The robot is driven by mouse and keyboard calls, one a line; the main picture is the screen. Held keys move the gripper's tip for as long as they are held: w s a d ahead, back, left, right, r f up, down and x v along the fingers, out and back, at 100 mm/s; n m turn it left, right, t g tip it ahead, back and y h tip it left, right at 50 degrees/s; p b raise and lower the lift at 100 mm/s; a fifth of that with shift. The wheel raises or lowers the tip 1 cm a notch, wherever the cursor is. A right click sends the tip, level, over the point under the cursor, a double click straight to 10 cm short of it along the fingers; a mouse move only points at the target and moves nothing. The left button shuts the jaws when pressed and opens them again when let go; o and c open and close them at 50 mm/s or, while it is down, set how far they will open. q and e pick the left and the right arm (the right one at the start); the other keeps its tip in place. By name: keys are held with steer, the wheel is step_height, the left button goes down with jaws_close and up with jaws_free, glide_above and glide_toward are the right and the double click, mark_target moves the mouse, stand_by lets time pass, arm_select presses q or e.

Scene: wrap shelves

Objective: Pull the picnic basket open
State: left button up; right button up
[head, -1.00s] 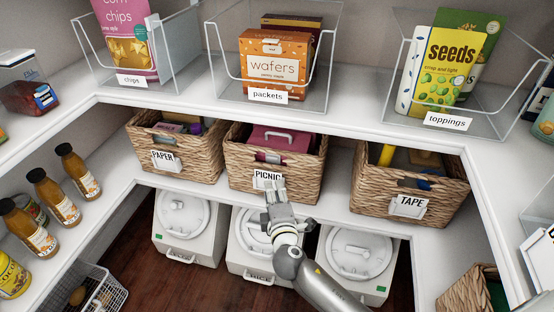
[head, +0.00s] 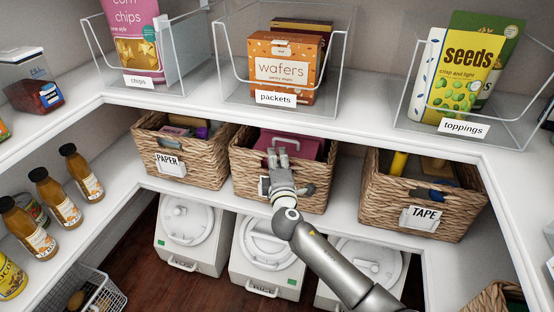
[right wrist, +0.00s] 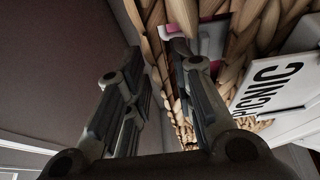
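The picnic basket (head: 310,196) is a woven basket in the middle of the lower shelf, between two similar ones. It holds a pink case with a handle (head: 308,147). My right gripper (head: 277,153) is in front of the basket, with its fingers up at the front rim, and it hides most of the label. In the right wrist view the two fingers (right wrist: 163,70) are apart, with woven wall (right wrist: 158,60) showing between them and the PICNIC label (right wrist: 265,90) to the right. I cannot tell whether the fingers touch the rim. My left gripper is not in view.
The PAPER basket (head: 203,170) stands to the left and the TAPE basket (head: 375,205) to the right. Above is a white shelf (head: 355,123) with clear bins. White lidded containers (head: 185,245) stand below. Bottles (head: 55,195) line the left shelf.

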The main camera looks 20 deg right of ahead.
steer(key=shift+w+d, duration=0.1)
steer(key=shift+w, duration=0.3)
steer(key=shift+c, duration=0.2)
jaws_close()
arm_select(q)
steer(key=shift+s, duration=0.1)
arm_select(e)
steer(key=shift+s+f, duration=0.1)
steer(key=shift+s, duration=0.05)
